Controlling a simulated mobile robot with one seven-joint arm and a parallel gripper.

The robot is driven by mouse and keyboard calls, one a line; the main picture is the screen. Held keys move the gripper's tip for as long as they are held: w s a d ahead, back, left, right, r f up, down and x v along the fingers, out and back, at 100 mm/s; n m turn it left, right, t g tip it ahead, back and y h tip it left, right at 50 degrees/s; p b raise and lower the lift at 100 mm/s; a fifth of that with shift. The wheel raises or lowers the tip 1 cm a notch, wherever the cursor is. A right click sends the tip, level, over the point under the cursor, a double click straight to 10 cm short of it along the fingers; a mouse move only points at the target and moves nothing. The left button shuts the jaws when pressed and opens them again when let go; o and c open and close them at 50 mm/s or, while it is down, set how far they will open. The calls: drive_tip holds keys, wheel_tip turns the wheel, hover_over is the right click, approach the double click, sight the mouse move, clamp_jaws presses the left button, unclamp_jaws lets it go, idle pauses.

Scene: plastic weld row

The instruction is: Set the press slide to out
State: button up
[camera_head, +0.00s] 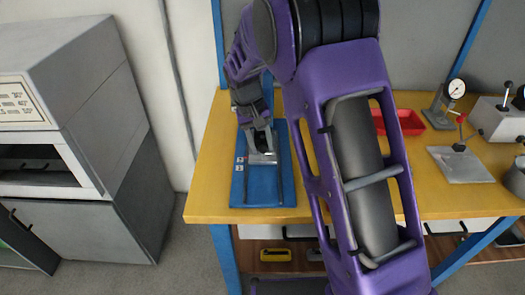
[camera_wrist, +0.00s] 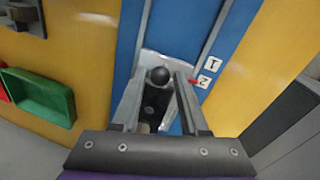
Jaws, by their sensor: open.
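The press slide is a metal carriage (camera_head: 264,158) on two rails over a blue base plate (camera_head: 265,192) at the bench's left end. In the wrist view its black ball knob (camera_wrist: 160,75) stands between my fingers. A red pointer (camera_wrist: 196,81) on the carriage's side sits beside the label 2 (camera_wrist: 204,81); the label 1 (camera_wrist: 212,64) is just beyond it. My gripper (camera_wrist: 157,84) is open, with one finger on each side of the knob. Contact with the knob cannot be told. In the head view my gripper (camera_head: 261,147) partly hides the carriage.
A yellow bench (camera_head: 212,190) carries the slide. A red tray (camera_head: 410,122), a dial gauge (camera_head: 455,90) and a lever fixture (camera_head: 460,160) stand to the right. A grey oven-like machine (camera_head: 60,130) stands left of the bench. A green bin (camera_wrist: 40,97) shows in the wrist view.

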drive_tip(key=shift+d+f, duration=0.15)
drive_tip(key=shift+f, duration=0.7)
drive_tip(key=shift+c, duration=0.3)
clamp_jaws()
drive_tip(key=shift+w+r, duration=0.1)
idle(0.5)
